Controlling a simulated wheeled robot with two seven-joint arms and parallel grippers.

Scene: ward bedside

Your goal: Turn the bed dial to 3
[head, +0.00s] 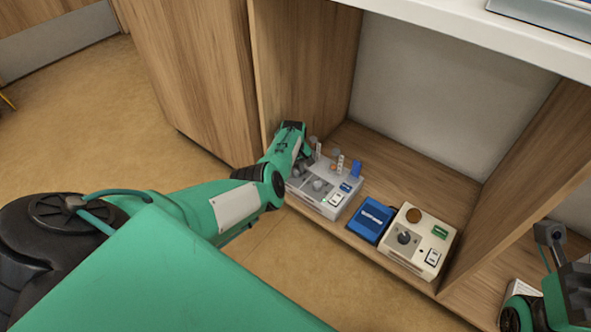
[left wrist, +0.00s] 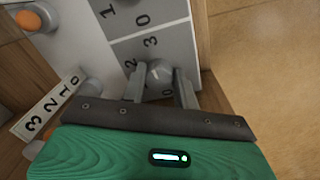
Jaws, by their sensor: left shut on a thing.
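A pale grey control box (head: 326,201) with several knobs and switches stands on the wooden shelf. My left gripper (head: 303,163) reaches down over its left part. In the left wrist view my left gripper (left wrist: 160,84) has one finger on each side of a round grey dial (left wrist: 159,70) and is shut on it. Dark digits 0, 2 and 3 show around this dial; the fingers cover part of the scale. I cannot tell which digit its mark points to. My right gripper (head: 551,236) is at the right edge, away from the box; its jaws are unclear.
A slider strip (left wrist: 46,106) marked 3 2 1 0 and an orange button (left wrist: 29,20) are near the dial. A blue box (head: 371,221) and a cream box (head: 420,243) with a dark knob stand to the right. Wooden walls and a white top (head: 480,38) enclose the shelf.

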